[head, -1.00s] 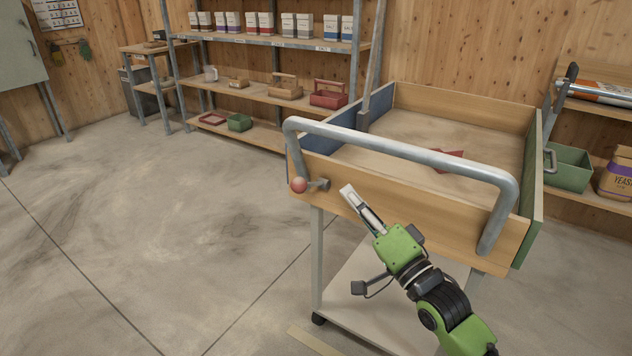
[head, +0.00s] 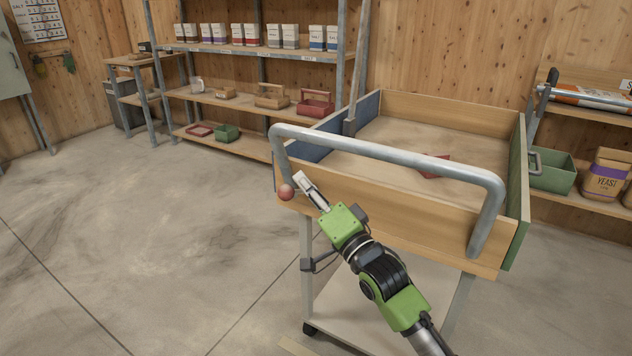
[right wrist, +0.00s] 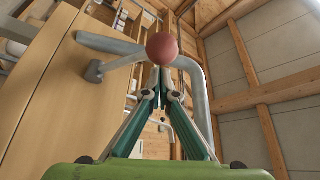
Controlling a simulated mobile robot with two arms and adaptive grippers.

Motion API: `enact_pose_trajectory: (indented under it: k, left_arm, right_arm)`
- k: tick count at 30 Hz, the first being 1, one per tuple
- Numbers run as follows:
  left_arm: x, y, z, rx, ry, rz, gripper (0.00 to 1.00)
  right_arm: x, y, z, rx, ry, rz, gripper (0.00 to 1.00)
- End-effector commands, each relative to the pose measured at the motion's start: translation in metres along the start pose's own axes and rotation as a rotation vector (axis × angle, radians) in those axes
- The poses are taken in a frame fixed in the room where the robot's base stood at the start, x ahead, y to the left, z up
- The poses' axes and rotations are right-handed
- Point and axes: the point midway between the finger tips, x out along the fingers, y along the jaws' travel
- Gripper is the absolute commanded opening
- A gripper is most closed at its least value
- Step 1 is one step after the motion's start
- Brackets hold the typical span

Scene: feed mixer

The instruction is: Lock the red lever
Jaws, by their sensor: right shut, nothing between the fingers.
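The red lever shows as a red ball knob (head: 286,192) at the left end of the wooden front panel of a wheeled cart. In the right wrist view the red knob (right wrist: 162,46) appears just past my fingertips, with its grey pivot (right wrist: 93,71) on the panel to the left. My right gripper (head: 300,178) is shut and empty, close to the right of the knob in the head view. It also shows in the right wrist view (right wrist: 161,72). I cannot tell whether it touches the knob. My left gripper is out of view.
A grey tubular handle (head: 390,150) arches over the front panel (head: 400,222), close to my right gripper. A red piece (head: 433,167) lies in the cart's box. Shelves (head: 240,98) stand behind. The floor (head: 130,240) to the left is clear.

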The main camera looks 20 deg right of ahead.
Motion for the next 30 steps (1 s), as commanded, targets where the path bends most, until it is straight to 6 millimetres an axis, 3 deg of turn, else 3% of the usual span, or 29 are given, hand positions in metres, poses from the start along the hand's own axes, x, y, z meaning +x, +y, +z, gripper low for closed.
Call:
enact_pose_trajectory:
  k: [4,20,26,30]
  left_arm:
    - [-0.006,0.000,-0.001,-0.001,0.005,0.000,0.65]
    - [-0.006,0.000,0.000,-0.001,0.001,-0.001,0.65]
    - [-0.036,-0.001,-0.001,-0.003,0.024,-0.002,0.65]
    - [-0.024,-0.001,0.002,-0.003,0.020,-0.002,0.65]
  right_arm:
    - [-0.004,0.000,0.009,0.001,0.000,0.000,0.00]
    - [-0.005,0.001,0.012,-0.018,0.000,-0.009,0.00]
    - [-0.009,0.007,0.019,-0.083,-0.001,-0.043,0.00]
    - [-0.013,0.012,0.027,-0.158,-0.002,-0.084,0.00]
